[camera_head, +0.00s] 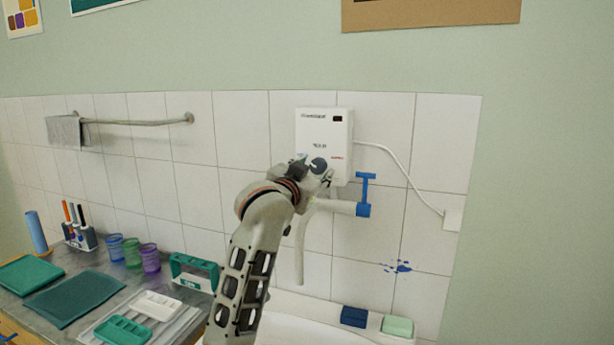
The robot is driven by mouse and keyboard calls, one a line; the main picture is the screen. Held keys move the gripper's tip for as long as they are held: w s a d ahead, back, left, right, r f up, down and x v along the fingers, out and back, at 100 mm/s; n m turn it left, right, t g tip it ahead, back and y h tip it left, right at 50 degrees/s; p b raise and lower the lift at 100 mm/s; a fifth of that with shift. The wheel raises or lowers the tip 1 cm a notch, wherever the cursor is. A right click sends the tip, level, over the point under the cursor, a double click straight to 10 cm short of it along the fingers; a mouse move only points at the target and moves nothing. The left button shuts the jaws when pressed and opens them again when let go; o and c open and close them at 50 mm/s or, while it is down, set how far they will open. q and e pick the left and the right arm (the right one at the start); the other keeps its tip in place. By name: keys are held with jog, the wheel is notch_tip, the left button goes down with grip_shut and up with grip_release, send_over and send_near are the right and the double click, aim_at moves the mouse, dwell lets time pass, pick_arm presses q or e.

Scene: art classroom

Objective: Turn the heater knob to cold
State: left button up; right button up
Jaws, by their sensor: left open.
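The white heater box (324,125) is mounted on the tiled wall. Its dark round knob (319,165) shows low on its front face, partly behind my gripper. My left gripper (326,178) is open at the lower part of the heater, close to the knob. I cannot tell whether its fingers touch the knob. My left arm rises from the bottom of the view and hides the area below the heater's left side. My right gripper is not in view.
Below the heater are a white pipe and a blue tap handle (364,194). A white cable (405,170) runs right to a wall socket (452,220). The counter at left holds cups (150,258) and trays (123,330). A towel rail (140,122) is on the wall.

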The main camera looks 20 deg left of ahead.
pick_arm(q)
jog(key=s, duration=1.1)
jog(key=shift+s+a, duration=0.2)
jog(key=shift+s, duration=0.05)
jog(key=shift+f, duration=0.1)
